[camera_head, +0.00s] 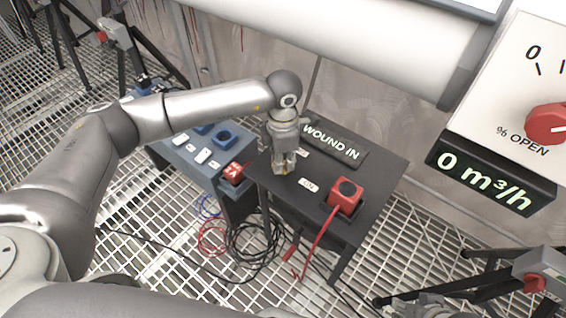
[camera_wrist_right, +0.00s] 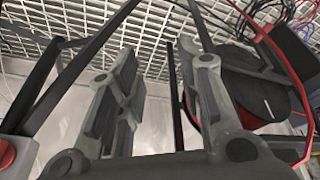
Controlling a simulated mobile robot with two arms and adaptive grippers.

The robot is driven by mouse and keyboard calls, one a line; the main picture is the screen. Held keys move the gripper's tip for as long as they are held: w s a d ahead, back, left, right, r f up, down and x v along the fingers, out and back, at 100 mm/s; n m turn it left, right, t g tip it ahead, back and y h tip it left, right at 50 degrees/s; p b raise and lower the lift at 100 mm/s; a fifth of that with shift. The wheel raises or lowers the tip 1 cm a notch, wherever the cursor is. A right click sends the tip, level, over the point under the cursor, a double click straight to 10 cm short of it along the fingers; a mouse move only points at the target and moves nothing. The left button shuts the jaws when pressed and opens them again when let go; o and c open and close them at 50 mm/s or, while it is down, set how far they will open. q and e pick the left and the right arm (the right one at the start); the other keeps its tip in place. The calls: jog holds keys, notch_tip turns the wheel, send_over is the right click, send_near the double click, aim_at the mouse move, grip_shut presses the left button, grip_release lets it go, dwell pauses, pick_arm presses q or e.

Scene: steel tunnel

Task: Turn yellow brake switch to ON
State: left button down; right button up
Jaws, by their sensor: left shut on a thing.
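My left gripper (camera_head: 283,170) reaches down onto the dark table (camera_head: 378,165) and is shut on the yellow brake switch (camera_head: 285,173). Only a trace of yellow shows between the fingertips; the gripper hides the rest, so I cannot tell which way the switch points. One small white label (camera_head: 302,153) lies behind the fingers and another (camera_head: 308,185) in front of them. My right gripper (camera_wrist_right: 160,95) is open in the right wrist view, with its fingers wide apart and nothing seen between them.
A lit "WOUND IN" display (camera_head: 334,144) stands behind the left gripper. A red block (camera_head: 345,195) with a red cable is to its right. A blue-grey panel (camera_head: 185,150) adjoins at left. Loose cables (camera_head: 252,245) lie on the grating. A flow display (camera_head: 485,180) hangs at right.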

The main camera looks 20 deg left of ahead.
pick_arm(q)
jog(key=shift+f+m, duration=0.1)
jog(key=shift+m, duration=0.5)
jog(key=m+b, duration=0.1)
jog(key=m, duration=0.1)
jog(key=shift+m+b, duration=0.3)
jog(key=shift+b, duration=0.05)
jog(key=m+b, duration=0.1)
jog(key=m, duration=0.1)
jog(key=shift+m, duration=0.4)
jog(key=m+b, duration=0.1)
jog(key=m, duration=0.2)
jog(key=shift+b, duration=0.3)
jog(key=shift+m, duration=0.5)
pick_arm(e)
jog(key=w+a+r+t+y, duration=0.1)
jog(key=w+a+r+t, duration=0.1)
jog(key=w+t, duration=0.2)
jog(key=w+a+r+t+y, duration=0.1)
jog(key=w+a+r+t, duration=0.1)
jog(key=w, duration=0.7)
jog(key=shift+a+r+t, duration=0.25)
jog(key=shift+r+t, duration=0.2)
jog(key=shift+t, duration=0.55)
pick_arm(q)
jog(key=c, duration=1.5)
grip_release()
jog(key=shift+r, duration=0.25)
